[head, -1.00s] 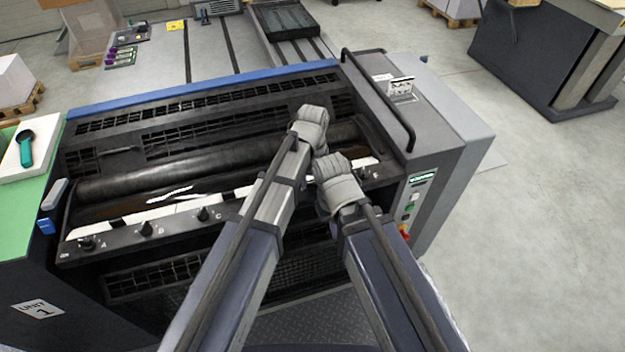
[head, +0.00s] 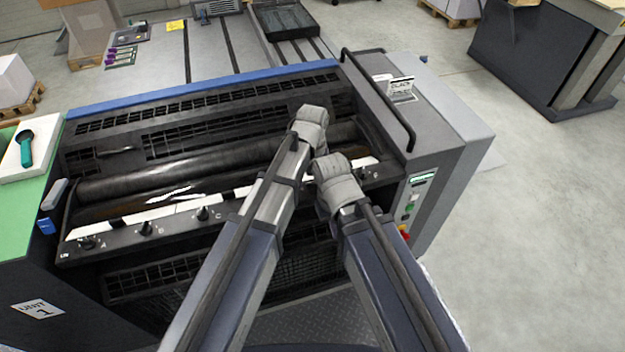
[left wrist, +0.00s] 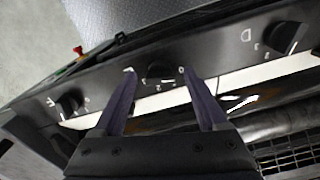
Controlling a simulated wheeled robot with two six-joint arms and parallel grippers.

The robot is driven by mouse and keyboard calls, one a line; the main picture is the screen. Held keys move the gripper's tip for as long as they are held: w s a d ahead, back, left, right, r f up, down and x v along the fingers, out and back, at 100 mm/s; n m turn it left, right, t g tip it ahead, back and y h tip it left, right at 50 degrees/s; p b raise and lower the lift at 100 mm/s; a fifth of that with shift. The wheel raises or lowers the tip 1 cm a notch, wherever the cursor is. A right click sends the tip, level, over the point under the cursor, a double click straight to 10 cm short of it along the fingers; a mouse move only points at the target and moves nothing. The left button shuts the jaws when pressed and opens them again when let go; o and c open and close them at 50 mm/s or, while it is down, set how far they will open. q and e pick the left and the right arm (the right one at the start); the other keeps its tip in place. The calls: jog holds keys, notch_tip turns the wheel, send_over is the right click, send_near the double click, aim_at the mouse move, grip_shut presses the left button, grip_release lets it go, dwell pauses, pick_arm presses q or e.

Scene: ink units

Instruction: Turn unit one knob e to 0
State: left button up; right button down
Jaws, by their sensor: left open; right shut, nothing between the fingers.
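Unit one (head: 37,310) carries a black rail with a row of knobs along its front. In the left wrist view, knob e (left wrist: 160,72) is a dark knob between knob D (left wrist: 288,38) and another knob (left wrist: 70,103). My left gripper (left wrist: 158,72) is open, with one fingertip on each side of knob e; whether they touch it I cannot tell. A 0 and a 2 show beside the knob; its pointer is too dark to read. In the head view my left gripper (head: 311,122) hides knob e. My right gripper (head: 332,175) is shut and empty, just beside and below the left one.
Knobs A (head: 88,242), B (head: 146,229) and C (head: 203,213) sit farther left on the rail. A dark roller (head: 180,175) lies behind it. A button panel (head: 413,195) is right of my right gripper. A black handrail (head: 385,100) rises at the right.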

aim_at(312, 183)
pick_arm(q)
jog(key=shift+r, duration=0.1)
notch_tip(312, 183, up, 8)
jog(key=p, duration=0.8)
pick_arm(e)
notch_tip(312, 183, up, 8)
pick_arm(q)
jog(key=shift+f, duration=0.25)
pick_arm(e)
jog(key=shift+f, duration=0.15)
pick_arm(q)
jog(key=s+a+f+m+b, duration=0.2)
jog(key=s+a+f+b, duration=0.1)
jog(key=s, duration=0.5)
jog(key=s+a+f+m+y+b, duration=0.1)
jog(key=s+a+f+m+b, duration=0.1)
jog(key=s+f+b, duration=0.4)
jog(key=shift+s+a+m, duration=0.3)
jog(key=shift+s+a, duration=0.2)
jog(key=shift+s, duration=0.6)
pick_arm(e)
notch_tip(312, 183, down, 9)
